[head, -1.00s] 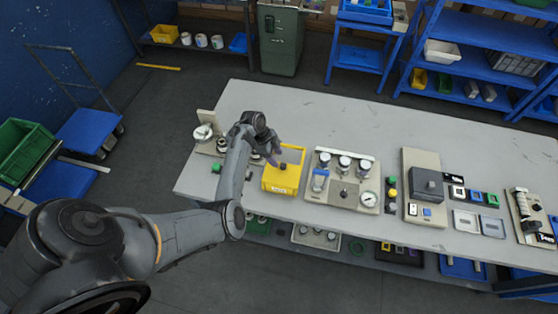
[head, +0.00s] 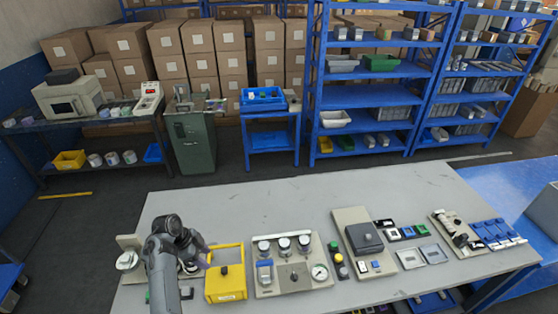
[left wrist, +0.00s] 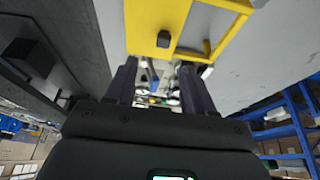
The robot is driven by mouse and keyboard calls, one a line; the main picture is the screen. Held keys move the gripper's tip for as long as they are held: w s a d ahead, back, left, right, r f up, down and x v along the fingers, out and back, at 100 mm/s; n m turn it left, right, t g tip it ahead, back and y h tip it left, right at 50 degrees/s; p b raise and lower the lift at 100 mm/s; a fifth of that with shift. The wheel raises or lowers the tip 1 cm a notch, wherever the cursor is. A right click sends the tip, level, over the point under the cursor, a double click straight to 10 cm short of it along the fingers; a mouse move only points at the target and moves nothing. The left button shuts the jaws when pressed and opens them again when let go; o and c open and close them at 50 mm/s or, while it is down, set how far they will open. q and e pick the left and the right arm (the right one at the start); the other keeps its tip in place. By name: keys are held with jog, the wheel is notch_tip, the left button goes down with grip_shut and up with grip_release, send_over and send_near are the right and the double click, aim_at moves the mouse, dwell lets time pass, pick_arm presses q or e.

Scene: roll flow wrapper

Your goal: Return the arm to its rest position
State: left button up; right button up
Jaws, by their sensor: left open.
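My left arm comes in at the lower left of the head view. Its gripper (head: 202,259) is beside the left wall of a yellow bin (head: 226,284) on the grey workbench (head: 190,206). In the left wrist view the two dark fingers of the gripper (left wrist: 160,85) stand apart with nothing between them. My right gripper is not in view.
Right of the bin stand a gauge panel (head: 293,277), a dark box on a beige plate (head: 364,238) and several small parts. A beige fixture with round parts (head: 129,260) is left of my gripper. The bench's rear strip is clear. Blue shelves (head: 370,98) stand behind.

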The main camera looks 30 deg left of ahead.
pick_arm(q)
jog(key=s+f+m+g+y+p, duration=0.1)
jog(key=s+f+g+y+p, duration=0.15)
jog(key=s, duration=0.75)
jog(key=s+f+m+g+y+p, duration=0.1)
jog(key=s+g+y+p, duration=0.15)
jog(key=s, duration=0.85)
jog(key=s+d+r+n+t+p, duration=0.1)
jog(key=d+r, duration=0.2)
jog(key=d, duration=0.3)
jog(key=s+d+r+t+p, duration=0.1)
jog(key=d+r+p, duration=0.15)
jog(key=d, duration=0.45)
jog(key=s+d+r+n+p, duration=0.1)
jog(key=s+d+r, duration=0.1)
jog(key=d+r, duration=0.3)
jog(key=w+d+r+n+t+h, duration=0.1)
jog(key=w+d+r+n+t, duration=0.2)
jog(key=d+r+n, duration=0.5)
jog(key=shift+w+d+r+t+h, duration=0.25)
jog(key=shift+d+r+t+h, duration=0.05)
jog(key=shift+d+r+t, duration=0.2)
